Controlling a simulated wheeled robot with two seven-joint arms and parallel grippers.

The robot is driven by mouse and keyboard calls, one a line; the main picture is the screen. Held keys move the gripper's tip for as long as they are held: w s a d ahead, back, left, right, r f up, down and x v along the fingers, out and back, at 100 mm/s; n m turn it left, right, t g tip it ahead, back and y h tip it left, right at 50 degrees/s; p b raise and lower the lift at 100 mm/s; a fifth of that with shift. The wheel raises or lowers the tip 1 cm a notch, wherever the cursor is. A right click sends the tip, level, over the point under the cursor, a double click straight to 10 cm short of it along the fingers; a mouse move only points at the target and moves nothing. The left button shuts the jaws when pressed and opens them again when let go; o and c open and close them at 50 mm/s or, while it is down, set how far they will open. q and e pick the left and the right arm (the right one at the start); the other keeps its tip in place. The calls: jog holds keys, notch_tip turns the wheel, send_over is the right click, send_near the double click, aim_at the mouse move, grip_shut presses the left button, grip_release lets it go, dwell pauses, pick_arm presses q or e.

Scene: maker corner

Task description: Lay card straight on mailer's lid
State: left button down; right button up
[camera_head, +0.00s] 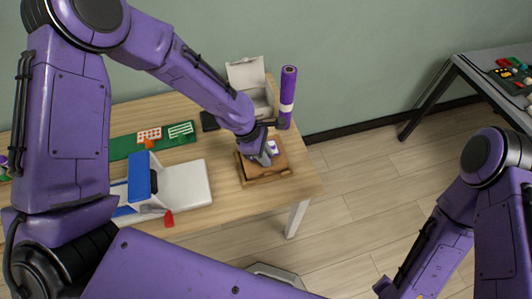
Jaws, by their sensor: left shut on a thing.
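The mailer (251,176) is a flat brown cardboard box near the right end of the wooden table. My left gripper (268,157) is over its top, coming down from the upper left, and is shut on the card (273,146). The card shows as a small white and purple patch beside the fingers. The gripper hides much of it, so I cannot tell whether it touches the lid or lies straight. My right arm is at the right, and its gripper is not in view.
A purple roll with a white band (288,97) stands behind the mailer, next to an open white box (250,78). A white and blue machine (183,187), a red object (169,219) and a green mat (124,147) are to the left. Another table (490,66) stands far right.

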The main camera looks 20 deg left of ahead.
pick_arm(q)
jog(key=shift+f, duration=0.45)
dwell(0.6)
jog(key=c, duration=0.9)
grip_release()
jog(key=shift+r, duration=0.1)
jog(key=v, duration=1)
jog(key=shift+r, duration=0.2)
jog(key=shift+w+a, duration=0.1)
